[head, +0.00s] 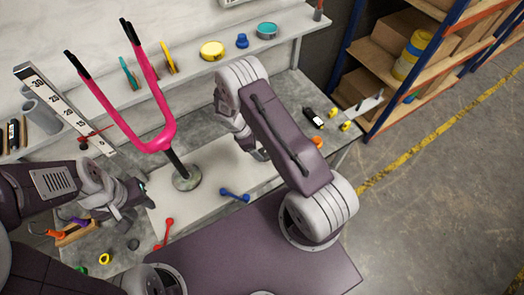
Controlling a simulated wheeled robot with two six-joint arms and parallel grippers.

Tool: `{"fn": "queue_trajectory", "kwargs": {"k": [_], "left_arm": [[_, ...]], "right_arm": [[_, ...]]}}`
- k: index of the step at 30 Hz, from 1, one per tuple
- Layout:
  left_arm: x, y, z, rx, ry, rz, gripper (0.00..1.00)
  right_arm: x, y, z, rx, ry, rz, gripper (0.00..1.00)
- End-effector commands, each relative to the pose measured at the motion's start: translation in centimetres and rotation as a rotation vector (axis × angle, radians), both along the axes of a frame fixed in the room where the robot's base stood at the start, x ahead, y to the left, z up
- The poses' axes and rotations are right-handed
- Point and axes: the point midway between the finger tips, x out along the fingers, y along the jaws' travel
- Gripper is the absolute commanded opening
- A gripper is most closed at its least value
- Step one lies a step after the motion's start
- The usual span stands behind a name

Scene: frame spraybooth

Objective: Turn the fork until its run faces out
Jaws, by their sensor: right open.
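The fork (152,138) is bright pink with two long prongs that have dark tips. It stands prongs up, a little tilted in the picture, on a dark post with a round grey base (187,178) on the bench. A run on it cannot be made out. My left gripper (143,188) is low over the bench, left of the base and apart from the fork; its fingers are too small to read. My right gripper (259,152) is right of the fork and apart from it, mostly hidden behind my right arm, open, with nothing visible in it.
A blue tool (235,196) and a red tool (164,233) lie on the bench before the base. A ruler (62,105) stands left of the fork. A shelf behind holds a yellow tin (212,50) and a teal tin (267,30). Small items lie at the bench's right end.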

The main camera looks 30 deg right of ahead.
Motion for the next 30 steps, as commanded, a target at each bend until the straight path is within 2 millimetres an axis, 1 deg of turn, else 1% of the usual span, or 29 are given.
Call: {"fn": "queue_trajectory", "kwargs": {"k": [1,3,6,10,17,18,20,21,23,24,30], "left_arm": [[0.0,0.0,0.0,0.0,0.0,0.0,0.36],[0.0,0.0,0.0,0.0,0.0,0.0,0.36],[0.0,0.0,-0.1,0.0,0.0,0.0,0.36],[0.0,0.0,-0.1,0.0,0.0,0.0,0.36],[0.0,0.0,-0.1,0.0,0.0,0.0,0.36],[0.0,0.0,-0.1,0.0,0.0,0.0,0.36],[0.0,0.0,-0.1,0.0,0.0,0.0,0.36],[0.0,0.0,-0.1,0.0,0.0,0.0,0.36],[0.0,0.0,-0.1,0.0,0.0,0.0,0.36],[0.0,0.0,-0.1,0.0,0.0,0.0,0.36],[0.0,0.0,-0.2,0.0,0.0,0.0,0.36]], "right_arm": [[-0.3,-0.4,-1.0,-0.001,0.004,-0.002,0.77],[-0.5,-0.9,-2.2,0.0,0.003,-0.002,0.77],[-0.6,-1.3,-3.5,0.0,0.001,0.0,0.77],[-0.7,-1.6,-4.2,0.0,0.0,0.0,0.77],[-0.6,-1.7,-4.3,0.0,-0.001,-0.001,0.77],[-0.6,-1.7,-4.3,0.0,-0.001,-0.001,0.66],[-0.6,-1.7,-4.3,0.0,0.0,-0.001,0.49],[-0.6,-1.7,-4.3,0.0,0.0,0.0,0.38],[-0.6,-1.7,-4.3,0.0,0.0,0.0,0.21],[-0.6,-1.7,-4.3,0.0,0.0,0.0,0.15],[-0.6,-1.7,-4.3,0.0,-0.001,-0.016,0.15]]}}
